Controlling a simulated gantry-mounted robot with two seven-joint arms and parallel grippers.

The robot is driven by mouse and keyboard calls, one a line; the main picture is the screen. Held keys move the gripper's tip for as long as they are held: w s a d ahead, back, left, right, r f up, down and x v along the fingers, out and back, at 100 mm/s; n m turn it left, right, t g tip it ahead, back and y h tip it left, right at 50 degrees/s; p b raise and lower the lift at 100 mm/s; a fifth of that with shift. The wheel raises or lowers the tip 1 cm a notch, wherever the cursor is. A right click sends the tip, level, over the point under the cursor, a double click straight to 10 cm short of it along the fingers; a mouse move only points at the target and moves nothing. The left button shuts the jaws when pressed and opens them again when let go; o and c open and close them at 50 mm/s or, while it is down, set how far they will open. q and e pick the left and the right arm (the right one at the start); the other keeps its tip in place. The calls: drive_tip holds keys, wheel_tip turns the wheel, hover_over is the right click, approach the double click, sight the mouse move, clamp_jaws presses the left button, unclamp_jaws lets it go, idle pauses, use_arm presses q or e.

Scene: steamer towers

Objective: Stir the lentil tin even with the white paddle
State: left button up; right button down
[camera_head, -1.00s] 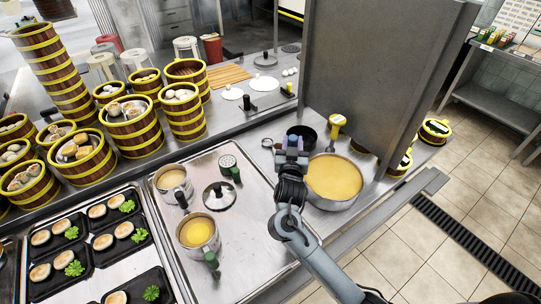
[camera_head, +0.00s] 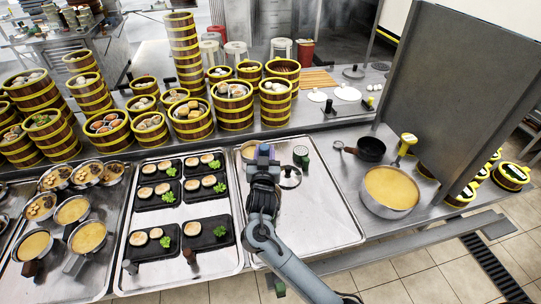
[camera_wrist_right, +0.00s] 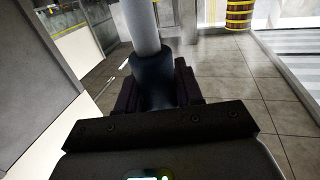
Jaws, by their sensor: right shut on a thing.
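My right gripper (camera_head: 264,156) is above the left part of the steel tray. In the right wrist view (camera_wrist_right: 160,95) it is shut on a dark grip with a pale, thick shaft, which looks like the white paddle (camera_wrist_right: 145,28); its far end is out of frame. In the head view the paddle cannot be made out. Several small tins stand at the far left. Some hold a lumpy brown and tan mix, such as this tin (camera_head: 41,207); others hold smooth yellow, such as this tin (camera_head: 88,238). I cannot tell which holds lentils. My left gripper is not in view.
A large pot of yellow liquid (camera_head: 391,188) stands at right, beside a black pan (camera_head: 371,149) and a grey upright panel (camera_head: 450,90). Black plates of buns (camera_head: 208,232) lie on the middle tray. Bamboo steamers (camera_head: 235,107) line the back. The steel tray (camera_head: 325,215) has clear room.

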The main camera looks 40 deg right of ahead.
drive_tip(key=shift+w+d+r, duration=0.2)
drive_tip(key=shift+r, duration=0.3)
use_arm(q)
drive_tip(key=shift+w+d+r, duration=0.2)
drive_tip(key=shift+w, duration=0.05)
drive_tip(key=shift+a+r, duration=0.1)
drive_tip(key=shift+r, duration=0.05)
